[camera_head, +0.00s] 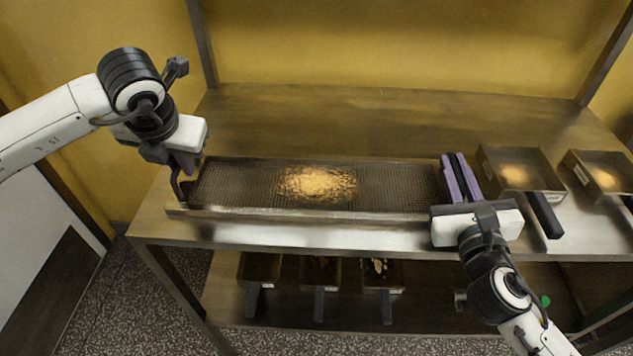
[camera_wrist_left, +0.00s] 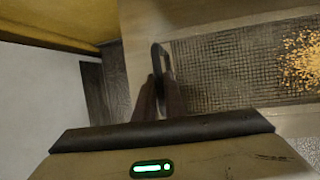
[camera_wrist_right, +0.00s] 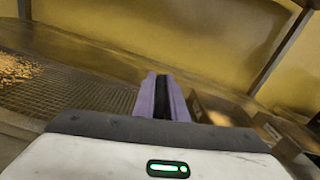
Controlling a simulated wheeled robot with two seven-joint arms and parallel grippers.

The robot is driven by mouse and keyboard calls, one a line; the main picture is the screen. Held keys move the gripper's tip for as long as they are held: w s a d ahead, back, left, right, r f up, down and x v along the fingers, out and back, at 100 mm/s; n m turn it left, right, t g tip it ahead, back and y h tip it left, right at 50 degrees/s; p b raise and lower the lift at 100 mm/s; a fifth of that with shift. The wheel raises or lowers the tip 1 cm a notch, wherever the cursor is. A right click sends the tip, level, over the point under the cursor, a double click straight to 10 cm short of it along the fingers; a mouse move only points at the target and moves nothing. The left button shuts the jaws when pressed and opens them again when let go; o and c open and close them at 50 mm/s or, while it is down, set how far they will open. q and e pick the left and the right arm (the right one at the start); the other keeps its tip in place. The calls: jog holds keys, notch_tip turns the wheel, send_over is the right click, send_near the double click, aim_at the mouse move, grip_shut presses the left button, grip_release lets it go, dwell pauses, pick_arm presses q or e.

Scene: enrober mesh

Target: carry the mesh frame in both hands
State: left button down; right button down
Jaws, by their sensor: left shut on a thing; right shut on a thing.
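The mesh frame (camera_head: 395,187) is a long, dark, rectangular wire screen with a pale front rim. A pile of golden crumbs (camera_head: 316,184) lies on its middle. My left gripper (camera_head: 187,165) is shut on the frame's left end, where a dark looped handle (camera_wrist_left: 160,60) shows in the left wrist view. My right gripper (camera_head: 459,178), with purple fingers, is shut at the frame's right end; the fingers hide the part they hold. The frame looks level, at or just above the metal tabletop; I cannot tell whether it touches. The mesh (camera_wrist_right: 75,92) also shows in the right wrist view.
Two pans with golden crumbs stand right of the frame: a nearer pan (camera_head: 492,168) and a farther pan (camera_head: 580,172). Several handled pans (camera_head: 322,285) stand on the lower shelf. The tabletop (camera_head: 380,115) behind the frame is clear, up to a yellow wall (camera_head: 400,45).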

pick_arm(q)
jog(key=shift+w+a+r, duration=0.1)
jog(key=shift+a+r, duration=0.1)
jog(key=shift+a, duration=0.05)
pick_arm(e)
jog(key=shift+d+r, duration=0.1)
jog(key=shift+r, duration=0.05)
